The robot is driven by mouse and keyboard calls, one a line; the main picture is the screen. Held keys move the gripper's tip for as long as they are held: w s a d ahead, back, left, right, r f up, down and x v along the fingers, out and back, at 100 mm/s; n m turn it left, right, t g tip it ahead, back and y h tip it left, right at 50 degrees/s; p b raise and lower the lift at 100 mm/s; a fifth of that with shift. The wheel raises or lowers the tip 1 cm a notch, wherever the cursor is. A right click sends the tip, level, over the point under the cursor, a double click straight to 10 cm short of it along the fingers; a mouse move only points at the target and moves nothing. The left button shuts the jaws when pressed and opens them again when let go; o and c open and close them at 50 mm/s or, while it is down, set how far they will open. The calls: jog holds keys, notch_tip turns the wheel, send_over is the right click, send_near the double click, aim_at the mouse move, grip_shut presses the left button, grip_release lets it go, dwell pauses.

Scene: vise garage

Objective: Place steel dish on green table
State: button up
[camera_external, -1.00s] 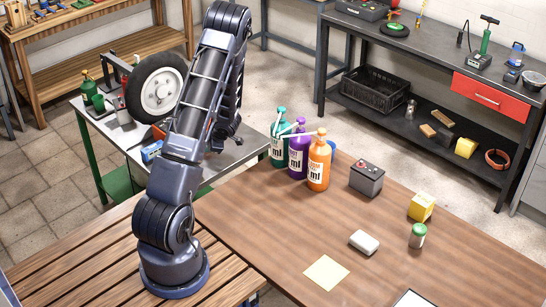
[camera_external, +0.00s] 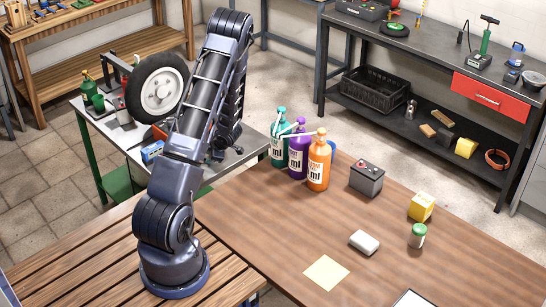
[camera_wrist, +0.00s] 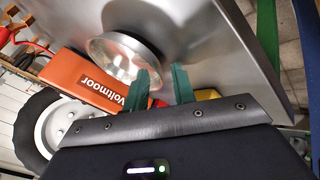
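The steel dish (camera_wrist: 122,60) is a round, shiny metal dish. In the wrist view it appears against the grey metal top (camera_wrist: 222,45) of the green table, with a dark round reflection or shadow beside it. The green table (camera_external: 248,146) has green legs and stands behind my arm in the external view. My gripper (camera_wrist: 163,78) has green fingers spread apart with a gap between them. The left finger overlaps the dish's rim in the picture; I cannot tell whether they touch. In the external view the dish and my gripper are hidden behind my arm.
An orange Voltmoor box (camera_wrist: 95,78) lies close to the dish, and a wheel (camera_external: 158,92) stands behind it. A yellow thing (camera_wrist: 207,94) is near the right finger. Teal, purple (camera_external: 298,156) and orange bottles stand on the brown table (camera_external: 250,220).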

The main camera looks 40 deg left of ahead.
jog(key=shift+r, duration=0.15)
jog(key=v, duration=1.2)
dwell(0.4)
